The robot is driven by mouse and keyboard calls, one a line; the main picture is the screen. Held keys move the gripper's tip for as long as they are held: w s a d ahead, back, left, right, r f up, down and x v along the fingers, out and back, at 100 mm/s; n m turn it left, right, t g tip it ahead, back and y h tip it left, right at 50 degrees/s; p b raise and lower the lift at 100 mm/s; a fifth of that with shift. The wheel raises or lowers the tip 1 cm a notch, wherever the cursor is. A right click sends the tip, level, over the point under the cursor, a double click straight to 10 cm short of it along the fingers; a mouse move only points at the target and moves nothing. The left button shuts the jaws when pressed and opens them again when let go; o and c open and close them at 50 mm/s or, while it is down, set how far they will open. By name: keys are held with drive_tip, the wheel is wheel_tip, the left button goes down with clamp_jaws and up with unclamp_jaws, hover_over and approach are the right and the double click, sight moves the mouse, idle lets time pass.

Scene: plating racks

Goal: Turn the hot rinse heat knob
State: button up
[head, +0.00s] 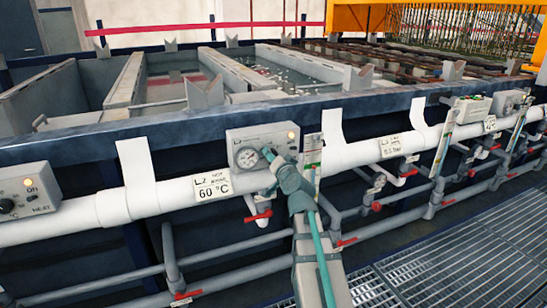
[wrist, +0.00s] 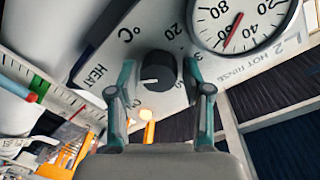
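The hot rinse heat knob (wrist: 160,72) is a dark round knob with a white pointer mark, on a pale panel lettered HEAT and °C in the wrist view. The mark points to the picture's left. My gripper (wrist: 160,84) is open, with one teal finger on each side of the knob and a visible gap to both sides. I cannot tell how deep the fingertips reach. In the head view my gripper (head: 270,155) is at the front of the hot rinse control box (head: 240,135) and hides the knob.
A round gauge (wrist: 240,22) with a red needle sits beside the knob. An orange lamp (wrist: 146,115) glows on the panel. A white pipe (head: 345,156) with a 60 °C label (head: 213,186) runs below the box. Red-handled valves (head: 258,216) and floor grating (head: 440,270) lie lower.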

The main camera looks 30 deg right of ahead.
drive_tip(key=s, duration=0.7)
drive_tip(key=shift+s+a+r, duration=0.15)
drive_tip(key=shift+s+a, duration=0.1)
drive_tip(key=shift+a, duration=0.2)
